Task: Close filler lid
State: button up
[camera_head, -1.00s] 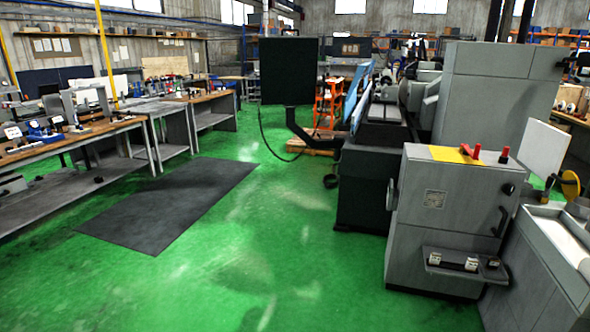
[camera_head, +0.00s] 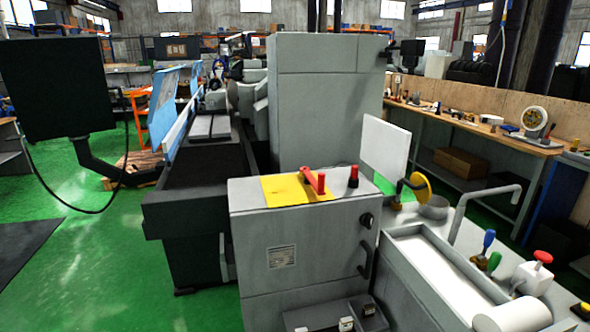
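A round yellow disc (camera_head: 420,187), which looks like the filler lid, stands upright on edge at the back of the grey tank unit at the right. A short, round grey neck (camera_head: 433,207) is just to the right of the disc, so the lid looks open. Too little shows to make out its hinge. A white flat panel (camera_head: 384,146) stands upright just behind and left of the disc. My gripper is not in view.
A grey cabinet (camera_head: 300,240) with a yellow mat and red handle stands left of the tank. A bent grey pipe (camera_head: 483,193), a white trough roll (camera_head: 440,268), blue and green levers (camera_head: 489,242), and a red knob (camera_head: 543,257) surround the tank top. A workbench (camera_head: 480,128) is behind.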

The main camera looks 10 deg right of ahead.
aim_at(419, 186)
jog(key=i+j+z, duration=0.85)
jog(key=i, duration=0.2)
jog(key=i+j+z, duration=0.45)
jog(key=j, duration=0.3)
jog(key=i+j+z, duration=0.15)
jog(key=i+j, duration=0.2)
